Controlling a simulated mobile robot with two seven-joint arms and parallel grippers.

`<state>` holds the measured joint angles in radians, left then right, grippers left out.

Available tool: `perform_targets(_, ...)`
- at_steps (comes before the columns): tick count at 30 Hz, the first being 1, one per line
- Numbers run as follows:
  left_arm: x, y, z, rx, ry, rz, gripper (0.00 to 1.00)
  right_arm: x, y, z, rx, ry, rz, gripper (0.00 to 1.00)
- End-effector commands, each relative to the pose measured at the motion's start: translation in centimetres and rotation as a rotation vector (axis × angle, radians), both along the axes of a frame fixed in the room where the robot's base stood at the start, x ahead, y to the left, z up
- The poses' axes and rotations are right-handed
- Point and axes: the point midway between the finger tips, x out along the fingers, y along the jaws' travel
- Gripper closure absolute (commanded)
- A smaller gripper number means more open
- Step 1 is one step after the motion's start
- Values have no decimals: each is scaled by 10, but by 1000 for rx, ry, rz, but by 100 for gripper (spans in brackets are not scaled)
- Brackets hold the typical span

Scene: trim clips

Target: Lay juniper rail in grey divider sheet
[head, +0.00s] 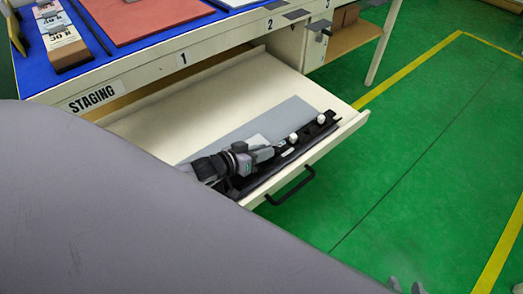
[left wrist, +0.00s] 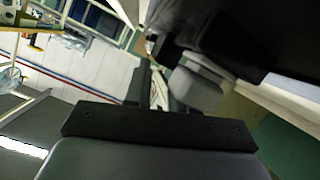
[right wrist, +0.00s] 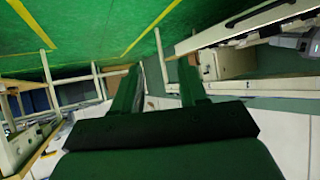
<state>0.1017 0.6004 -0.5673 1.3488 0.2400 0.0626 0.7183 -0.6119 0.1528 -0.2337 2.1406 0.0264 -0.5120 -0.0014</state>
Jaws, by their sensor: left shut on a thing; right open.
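The open drawer (head: 150,125) holds a flat grey divider sheet (head: 285,112). A long dark rail (head: 318,133) with white knobs lies lengthwise along the drawer's front side, over or beside the sheet's front edge; I cannot tell whether it touches the drawer floor. No name is readable on it. My left gripper (head: 268,153) is shut on the rail near its middle. In the left wrist view, a large dark shape (left wrist: 235,35) beside the fingers (left wrist: 158,85) is probably the rail. My right gripper (right wrist: 160,82) is open and empty; its tips show at the head view's bottom edge (head: 405,286).
The drawer's front wall has a black handle (head: 290,188). Above is a blue-topped bench with a red board (head: 140,15), a "STAGING" label (head: 95,96) and numbered fronts. Green floor (head: 420,150) to the right is clear.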

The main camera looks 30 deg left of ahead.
Motion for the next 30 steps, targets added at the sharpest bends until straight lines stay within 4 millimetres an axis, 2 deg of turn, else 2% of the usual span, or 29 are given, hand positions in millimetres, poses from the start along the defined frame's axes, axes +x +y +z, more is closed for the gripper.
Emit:
perform_targets(3, 1, 0, 2, -2, -4, 0, 100, 0, 0, 1, -1, -1, 1, 57)
perform_targets(4, 1, 0, 2, -2, -4, 0, 69, 0, 0, 1, -1, -1, 1, 57)
perform_targets(6, 1, 0, 2, -2, -3, -1, 46, 0, 0, 1, 1, -2, 0, 57)
perform_targets(17, -3, 1, 0, 0, 3, 0, 46, 0, -1, 2, 1, -3, -2, 57)
perform_targets(24, -27, 10, 12, -1, 3, 0, 46, 0, -8, 8, 0, 3, -19, 57)
perform_targets(30, -50, 19, 21, 0, 1, 0, 46, -7, -15, -1, -8, 40, -34, 57)
